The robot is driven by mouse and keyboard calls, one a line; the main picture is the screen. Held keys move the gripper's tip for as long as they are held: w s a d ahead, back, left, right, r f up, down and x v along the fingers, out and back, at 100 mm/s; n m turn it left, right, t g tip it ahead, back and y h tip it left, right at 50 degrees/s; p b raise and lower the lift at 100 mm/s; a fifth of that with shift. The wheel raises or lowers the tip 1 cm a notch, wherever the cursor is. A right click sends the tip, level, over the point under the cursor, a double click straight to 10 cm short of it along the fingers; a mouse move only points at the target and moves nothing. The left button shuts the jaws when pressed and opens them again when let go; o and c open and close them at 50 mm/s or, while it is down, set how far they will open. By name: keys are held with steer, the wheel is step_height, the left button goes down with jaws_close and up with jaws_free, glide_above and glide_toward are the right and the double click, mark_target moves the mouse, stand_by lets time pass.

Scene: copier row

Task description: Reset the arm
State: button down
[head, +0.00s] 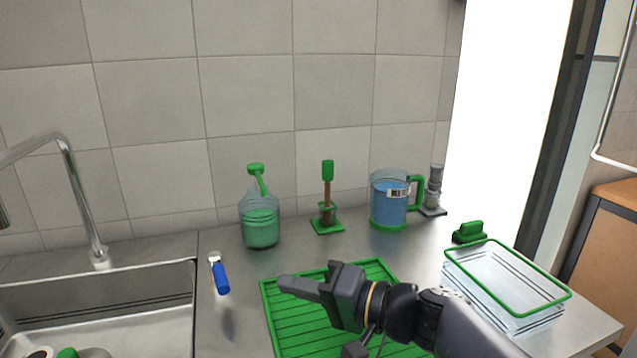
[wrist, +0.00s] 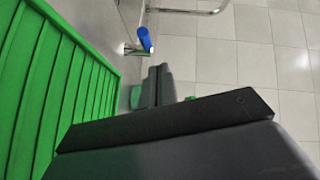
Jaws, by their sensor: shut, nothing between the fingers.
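My gripper (head: 287,283) is shut and empty. In the head view it reaches in from the lower right and points left, above the green ribbed mat (head: 283,325). In the wrist view its fingers (wrist: 158,85) lie together in the middle, with the green mat (wrist: 50,80) along the left side. A tool with a blue handle (head: 221,279) is left of the fingertips, near the sink, apart from my gripper. Its blue handle also shows in the wrist view (wrist: 145,38), beyond the fingertips. My arm hides part of the mat.
A sink (head: 100,305) with a tap (head: 82,190) is at the left. Along the wall stand a green-topped bottle (head: 260,222), a brush in a green holder (head: 327,205) and a blue jug (head: 389,203). A clear green-rimmed container (head: 508,283) is at the right.

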steer(key=shift+w+a+f, duration=0.2)
steer(key=shift+f, duration=0.6)
steer(key=shift+w+a, duration=0.7)
steer(key=shift+w, duration=0.2)
steer(key=shift+w+a, duration=0.7)
steer(key=shift+w, duration=0.15)
